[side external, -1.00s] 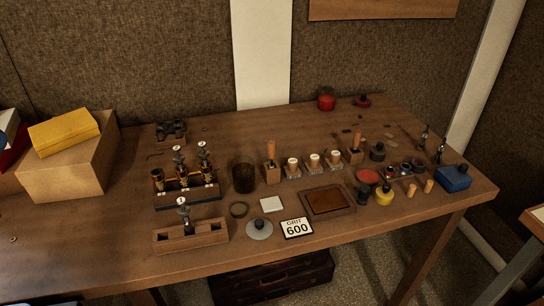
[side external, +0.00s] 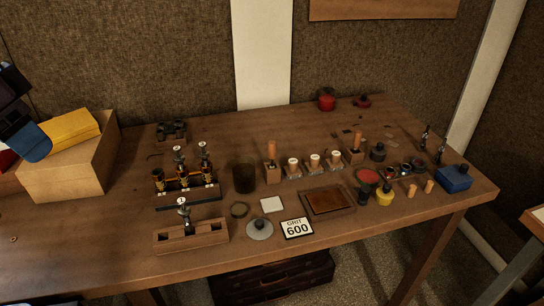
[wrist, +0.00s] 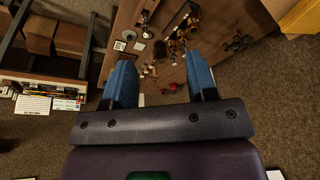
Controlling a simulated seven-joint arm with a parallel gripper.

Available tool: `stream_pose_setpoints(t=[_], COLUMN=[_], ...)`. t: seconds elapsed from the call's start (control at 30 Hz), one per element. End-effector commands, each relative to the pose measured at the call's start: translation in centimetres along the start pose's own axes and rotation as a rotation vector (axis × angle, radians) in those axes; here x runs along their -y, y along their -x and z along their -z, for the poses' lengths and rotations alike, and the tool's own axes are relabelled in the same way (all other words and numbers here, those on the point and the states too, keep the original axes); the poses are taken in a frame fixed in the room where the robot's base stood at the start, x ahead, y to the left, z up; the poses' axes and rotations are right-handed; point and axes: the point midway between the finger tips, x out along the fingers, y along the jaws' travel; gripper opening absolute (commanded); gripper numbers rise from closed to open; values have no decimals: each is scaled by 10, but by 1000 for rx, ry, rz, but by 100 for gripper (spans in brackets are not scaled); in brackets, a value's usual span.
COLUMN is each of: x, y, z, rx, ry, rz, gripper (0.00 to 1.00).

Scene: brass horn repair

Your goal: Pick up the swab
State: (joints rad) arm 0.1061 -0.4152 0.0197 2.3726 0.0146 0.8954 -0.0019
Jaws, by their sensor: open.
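My gripper (wrist: 160,78) is open and empty, its two blue fingers wide apart in the wrist view. It shows at the left edge of the side external view (side external: 25,140), overlapping the yellow box and well away from the tools. I cannot tell for sure which object is the swab. Two wooden handles stand upright in small blocks, one at mid-table (side external: 271,151) and one farther right (side external: 357,142). A flat white square (side external: 272,204) lies in front of a dark cup (side external: 244,178).
The yellow box (side external: 72,130) sits on a cardboard box (side external: 70,170) at the left. A valve rack (side external: 188,192), a slotted wooden block (side external: 190,237), a brown tray (side external: 328,214) and several small jars crowd the table.

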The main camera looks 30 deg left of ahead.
Motion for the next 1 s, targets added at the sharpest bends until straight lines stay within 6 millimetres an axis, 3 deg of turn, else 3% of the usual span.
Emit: stream_pose_setpoints(t=[0.27, 0.47, 0.7, 0.8, 0.9, 1.0], x=[-21, -44, -80, -93, -100, -104], y=[-60, -125, -216, -241, -244, -225], z=[98, 167, 238, 266, 294, 321], rx=[87, 79, -13, -88, -178, -272], ry=[-27, -9, 43, 84, 142, 211], rz=[37, 91, 154, 163, 154, 126], gripper=[52, 52, 52, 52, 52, 52])
